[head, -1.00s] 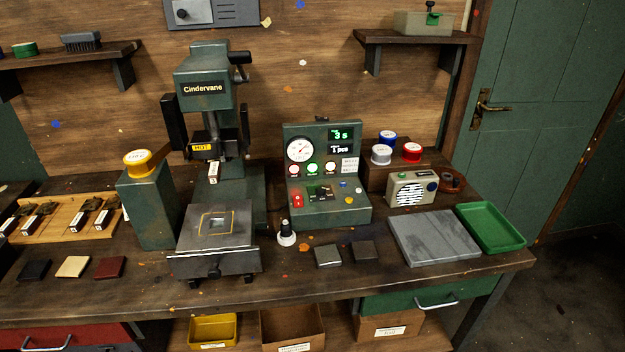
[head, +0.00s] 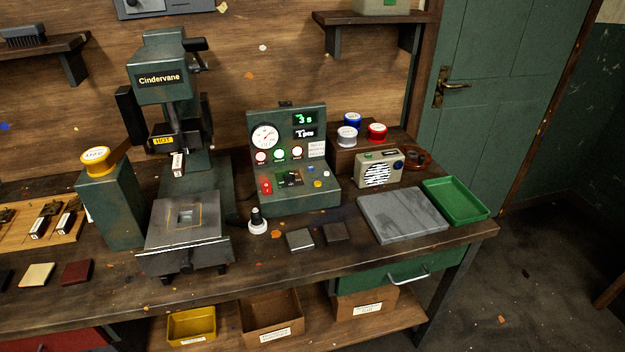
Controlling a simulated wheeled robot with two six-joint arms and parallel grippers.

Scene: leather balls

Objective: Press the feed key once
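A green control box (head: 294,205) stands at the middle of the bench in the head view. It has a round dial (head: 265,137), an upper display (head: 305,119) showing "3 s" and a lower display (head: 305,133) with small text. A row of round lamps sits below, the middle one (head: 279,155) green. Key labels are too small to read, so I cannot tell which is the feed key. Neither gripper is in view.
A green "Cindervane" press (head: 163,79) with a "HOT" label stands left of the box. A black-handled stamp (head: 257,221) stands in front. A radio (head: 378,168), a grey slab (head: 402,215) and a green tray (head: 455,201) lie to the right.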

